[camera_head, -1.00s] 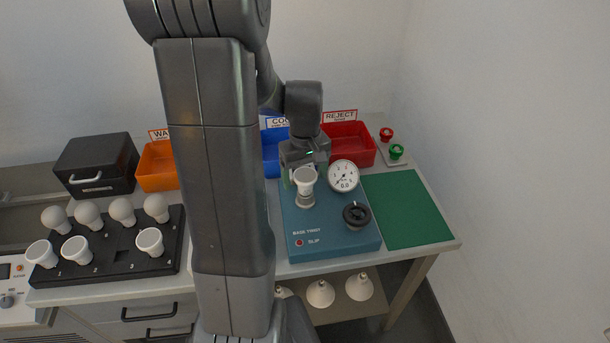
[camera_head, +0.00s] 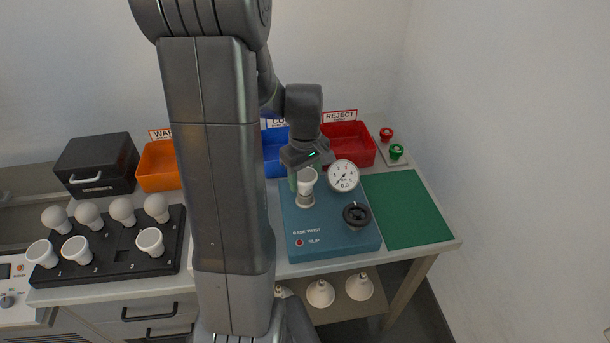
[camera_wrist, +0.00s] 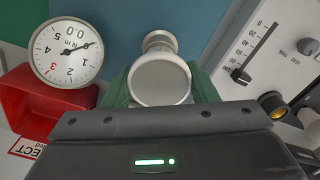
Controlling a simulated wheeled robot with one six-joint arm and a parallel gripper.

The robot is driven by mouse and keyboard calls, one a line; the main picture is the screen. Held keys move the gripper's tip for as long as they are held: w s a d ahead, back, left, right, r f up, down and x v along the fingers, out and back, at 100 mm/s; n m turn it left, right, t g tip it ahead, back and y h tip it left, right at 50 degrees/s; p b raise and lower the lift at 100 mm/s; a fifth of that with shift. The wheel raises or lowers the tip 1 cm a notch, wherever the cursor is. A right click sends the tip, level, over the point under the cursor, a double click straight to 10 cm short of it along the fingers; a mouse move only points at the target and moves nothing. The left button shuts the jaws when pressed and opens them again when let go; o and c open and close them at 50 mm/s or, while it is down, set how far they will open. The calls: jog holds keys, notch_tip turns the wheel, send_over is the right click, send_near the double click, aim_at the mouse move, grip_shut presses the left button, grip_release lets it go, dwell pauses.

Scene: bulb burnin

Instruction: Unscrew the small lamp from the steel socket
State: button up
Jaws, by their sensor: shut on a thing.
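The small lamp (camera_head: 307,177), with a white round face, sits upright at the steel socket (camera_head: 305,199) on the blue twist tester (camera_head: 330,232). In the wrist view the lamp (camera_wrist: 159,83) is seen face-on, with the steel socket (camera_wrist: 159,41) partly visible behind it. My gripper (camera_wrist: 160,92) has a green finger on each side of the lamp and is shut on it. In the head view my gripper (camera_head: 305,174) reaches the lamp from behind. Whether the lamp's thread is still engaged cannot be seen.
The tester carries a gauge (camera_head: 344,175) reading 0.0, a black knob (camera_head: 356,214) and a SLIP light (camera_head: 299,243). Orange (camera_head: 157,181), blue and red (camera_head: 366,157) bins stand behind. A black lamp rack (camera_head: 112,262) is at left. The green mat (camera_head: 409,216) is bare.

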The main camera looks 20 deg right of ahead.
jog(key=n, duration=1)
jog(key=shift+s+n, duration=0.1)
jog(key=shift+n, duration=0.3)
jog(key=n, duration=0.9)
jog(key=shift+n, duration=0.3)
jog(key=o, duration=0.9)
jog(key=shift+c, duration=0.2)
